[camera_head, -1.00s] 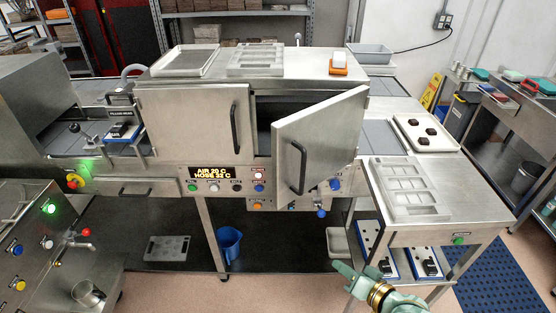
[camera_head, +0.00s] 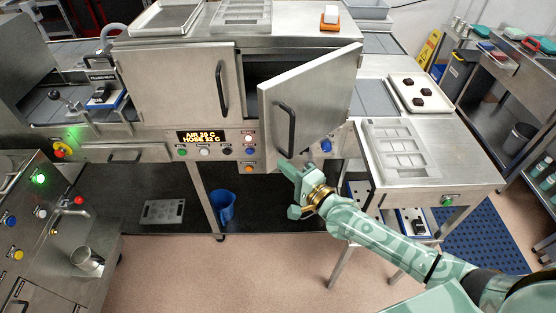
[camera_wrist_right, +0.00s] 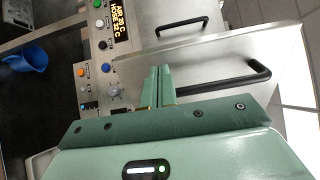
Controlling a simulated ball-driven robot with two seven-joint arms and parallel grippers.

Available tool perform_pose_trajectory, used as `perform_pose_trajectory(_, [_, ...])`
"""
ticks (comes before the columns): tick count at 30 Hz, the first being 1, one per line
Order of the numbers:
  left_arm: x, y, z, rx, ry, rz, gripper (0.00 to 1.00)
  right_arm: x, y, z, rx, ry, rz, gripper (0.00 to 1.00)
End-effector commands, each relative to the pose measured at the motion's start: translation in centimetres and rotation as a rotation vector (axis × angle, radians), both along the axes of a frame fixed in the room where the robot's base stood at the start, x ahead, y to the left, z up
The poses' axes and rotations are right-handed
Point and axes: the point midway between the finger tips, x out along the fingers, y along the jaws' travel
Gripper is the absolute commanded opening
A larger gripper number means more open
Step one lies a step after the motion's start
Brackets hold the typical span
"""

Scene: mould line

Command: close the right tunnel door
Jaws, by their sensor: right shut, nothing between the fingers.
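The right tunnel door (camera_head: 322,104) is a steel panel standing ajar, swung out toward me from its hinge side at the right. A dark opening (camera_head: 262,68) shows behind it. Its black bar handle (camera_head: 285,130) is near its free left edge; the handle also shows in the right wrist view (camera_wrist_right: 228,82). The left tunnel door (camera_head: 175,85) is shut. My right gripper (camera_head: 285,165) is just below the open door's lower edge, under the handle. In the right wrist view its fingers (camera_wrist_right: 158,75) are together and empty, beside the handle. My left gripper is not in view.
A control panel (camera_head: 205,145) with a lit display and several buttons sits below the doors. A side table (camera_head: 462,165) with a mould stands at the right. Trays and an orange-and-white item (camera_head: 330,18) lie on top. A blue jug (camera_head: 222,207) stands below.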

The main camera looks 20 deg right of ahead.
Motion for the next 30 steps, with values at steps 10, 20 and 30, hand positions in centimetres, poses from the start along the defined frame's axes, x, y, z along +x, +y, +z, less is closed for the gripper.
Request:
perform_pose_trajectory(10, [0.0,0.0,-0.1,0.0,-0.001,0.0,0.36,3.0,1.3,-0.1,-0.002,0.0,0.0,0.0])
perform_pose_trajectory(20, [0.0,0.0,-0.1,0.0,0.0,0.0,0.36,3.1,1.3,0.0,-0.001,0.001,-0.001,0.0])
perform_pose_trajectory(30, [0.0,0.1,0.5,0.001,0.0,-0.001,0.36,5.6,2.8,0.2,0.006,0.001,-0.087,0.0])
